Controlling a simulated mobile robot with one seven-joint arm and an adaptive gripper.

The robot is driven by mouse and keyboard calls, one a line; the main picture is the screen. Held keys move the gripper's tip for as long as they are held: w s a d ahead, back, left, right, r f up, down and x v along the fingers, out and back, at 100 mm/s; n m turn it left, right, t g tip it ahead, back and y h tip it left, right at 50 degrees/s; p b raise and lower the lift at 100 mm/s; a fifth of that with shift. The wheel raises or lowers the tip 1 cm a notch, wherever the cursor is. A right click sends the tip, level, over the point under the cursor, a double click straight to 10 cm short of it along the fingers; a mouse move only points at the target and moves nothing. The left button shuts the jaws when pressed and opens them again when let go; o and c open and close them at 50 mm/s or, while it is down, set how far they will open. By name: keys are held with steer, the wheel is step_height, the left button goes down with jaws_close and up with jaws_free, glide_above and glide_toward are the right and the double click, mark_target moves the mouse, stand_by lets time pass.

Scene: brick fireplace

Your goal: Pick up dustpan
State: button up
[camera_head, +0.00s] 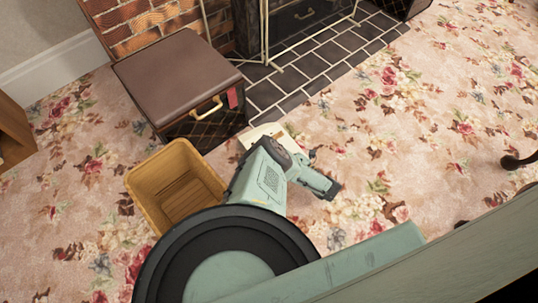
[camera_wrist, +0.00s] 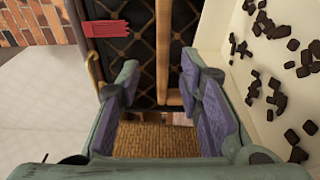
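The likely dustpan is a cream, shallow thing (camera_head: 262,133) on the floor beside the dark box in the head view, partly covered by my arm. In the wrist view a cream surface with several dark bits (camera_wrist: 270,75) lies to the right of my fingers; it looks like the same thing. My gripper (camera_wrist: 160,68) is open, with its two purple-padded fingers well apart. A narrow wooden strip (camera_wrist: 163,40) shows in the gap between them; I cannot tell whether it is the handle or whether the fingers touch it.
A brown-topped dark box (camera_head: 178,70) with a brass handle and red tag stands by the brick fireplace. A yellow-brown bin (camera_head: 147,198) stands left of my arm. Dark hearth tiles (camera_head: 310,65) lie behind. Floral carpet (camera_head: 430,110) is open to the right.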

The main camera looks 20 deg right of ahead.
steer(key=shift+b+x, duration=0.65)
steer(key=shift+x, duration=1.3)
steer(key=shift+f, duration=0.1)
steer(key=shift+c, duration=0.5)
jaws_close()
